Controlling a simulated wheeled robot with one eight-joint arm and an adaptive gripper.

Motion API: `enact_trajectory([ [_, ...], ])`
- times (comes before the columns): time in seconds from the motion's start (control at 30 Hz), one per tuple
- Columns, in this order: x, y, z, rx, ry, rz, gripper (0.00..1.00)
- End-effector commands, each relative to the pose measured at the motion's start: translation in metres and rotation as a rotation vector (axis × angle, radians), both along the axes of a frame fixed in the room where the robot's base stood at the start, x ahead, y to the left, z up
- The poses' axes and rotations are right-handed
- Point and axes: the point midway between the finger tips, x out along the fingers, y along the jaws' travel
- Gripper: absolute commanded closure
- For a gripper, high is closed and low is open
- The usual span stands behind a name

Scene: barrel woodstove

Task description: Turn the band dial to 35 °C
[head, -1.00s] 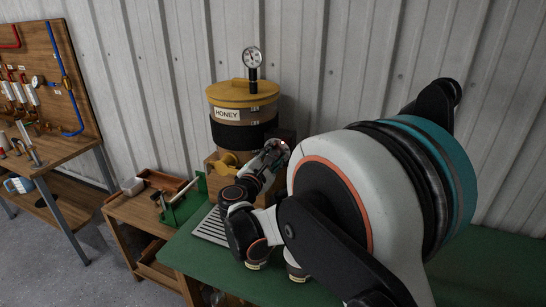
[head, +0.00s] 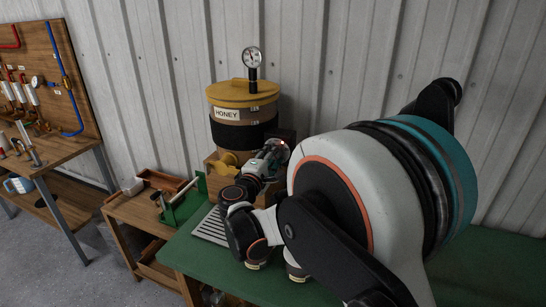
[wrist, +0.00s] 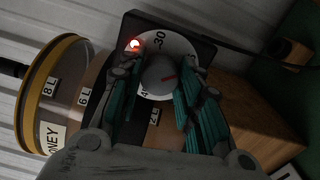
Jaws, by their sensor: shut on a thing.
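My gripper (wrist: 158,82) is shut on the knob, a teal-padded finger on each side; the fingers hide parts of the scale. In the head view my gripper (head: 274,152) is beside the honey tank (head: 228,138), which wears a black band (head: 232,133); the dial is hidden there.
A red lamp (wrist: 135,44) glows beside the scale. A gauge (head: 251,57) stands on the tank's yellow lid. The green table (head: 190,258) holds a slatted grille (head: 208,228) and jars (head: 297,268) under my arm. A pegboard bench (head: 60,155) stands at left.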

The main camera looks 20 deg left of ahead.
Motion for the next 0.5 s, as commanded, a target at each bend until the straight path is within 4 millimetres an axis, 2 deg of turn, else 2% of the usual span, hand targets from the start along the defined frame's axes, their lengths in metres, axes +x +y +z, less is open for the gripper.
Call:
enact_trajectory([
  [0.47, -0.0006, -0.0001, -0.0014, 0.015, 0.001, 0.0, 0.92],
  [0.5, -0.0006, -0.0001, -0.0014, 0.015, 0.001, 0.0, 0.63],
])
